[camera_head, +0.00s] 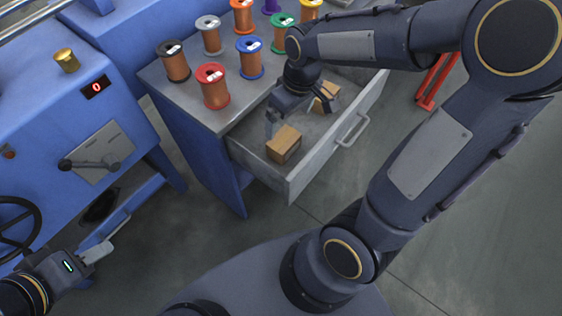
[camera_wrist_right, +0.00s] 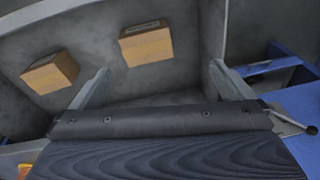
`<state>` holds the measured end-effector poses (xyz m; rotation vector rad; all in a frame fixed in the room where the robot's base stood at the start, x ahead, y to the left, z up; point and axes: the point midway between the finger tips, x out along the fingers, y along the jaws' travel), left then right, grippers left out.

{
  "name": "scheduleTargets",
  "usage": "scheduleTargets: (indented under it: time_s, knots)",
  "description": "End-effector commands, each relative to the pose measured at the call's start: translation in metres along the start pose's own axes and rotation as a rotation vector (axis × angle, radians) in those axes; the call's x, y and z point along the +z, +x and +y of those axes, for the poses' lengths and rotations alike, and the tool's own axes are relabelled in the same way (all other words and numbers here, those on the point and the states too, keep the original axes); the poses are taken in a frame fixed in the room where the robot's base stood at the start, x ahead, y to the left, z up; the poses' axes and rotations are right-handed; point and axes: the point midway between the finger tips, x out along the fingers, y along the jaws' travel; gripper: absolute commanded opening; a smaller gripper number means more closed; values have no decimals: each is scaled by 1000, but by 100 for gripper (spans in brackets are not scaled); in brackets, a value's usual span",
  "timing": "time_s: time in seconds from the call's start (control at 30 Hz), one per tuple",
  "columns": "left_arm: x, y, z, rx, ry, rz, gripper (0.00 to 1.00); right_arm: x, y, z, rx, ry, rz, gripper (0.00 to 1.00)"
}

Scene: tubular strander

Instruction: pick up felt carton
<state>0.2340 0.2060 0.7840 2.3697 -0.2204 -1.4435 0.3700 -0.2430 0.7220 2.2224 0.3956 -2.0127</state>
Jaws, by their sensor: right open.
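Two brown cartons lie in the open grey drawer (camera_head: 237,153); I cannot tell which one is the felt carton. One carton (camera_head: 284,145) is near the drawer's lower left end; the other (camera_head: 325,95) is further back, partly hidden by my right gripper. My right gripper (camera_head: 290,112) is open over the drawer. In the right wrist view its fingers (camera_wrist_right: 159,66) are spread and empty; one carton (camera_wrist_right: 146,44) lies ahead between their lines, the other (camera_wrist_right: 50,73) to the left. My left gripper (camera_head: 107,240) is at the lower left, away from the drawer; its jaw state is unclear.
Several coloured spools, such as a red one (camera_head: 213,87) and a blue one (camera_head: 249,57), stand on the cabinet top beside the drawer. The drawer's handle (camera_head: 353,130) sticks out at its front. A blue machine (camera_head: 60,120) stands at the left. Floor is free before the drawer.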

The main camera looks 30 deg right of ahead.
Motion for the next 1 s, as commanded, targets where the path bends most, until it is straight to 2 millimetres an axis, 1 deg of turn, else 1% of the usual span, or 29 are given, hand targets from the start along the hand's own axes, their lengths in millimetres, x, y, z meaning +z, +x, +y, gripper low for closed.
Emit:
scheduleTargets:
  time_s: [0.03, 0.1, 0.2, 0.3, 0.63, 0.8, 0.9, 1.0]
  knots:
    - [12, 24, -11, 0, 0, 0, 36, -5, 40, 6, 21, -34, -37, 100]
    - [16, 33, -15, 0, 0, 1, 36, -12, 62, 12, 46, -73, -72, 100]
    - [20, 40, -18, 0, 0, 1, 36, -18, 81, 17, 70, -108, -103, 100]
    - [22, 44, -20, 0, 0, 1, 36, -21, 92, 20, 81, -123, -117, 100]
    - [27, 55, -25, 0, 0, 1, 36, -17, 123, 23, 81, -124, -119, 100]
    - [34, 68, -31, 0, 0, 1, 36, -14, 150, 26, 80, -123, -120, 100]
    - [36, 71, -33, 0, 0, 1, 36, -13, 161, 26, 80, -123, -118, 100]
    - [35, 71, -32, 0, 0, 1, 36, -13, 163, 27, 80, -123, -118, 100]
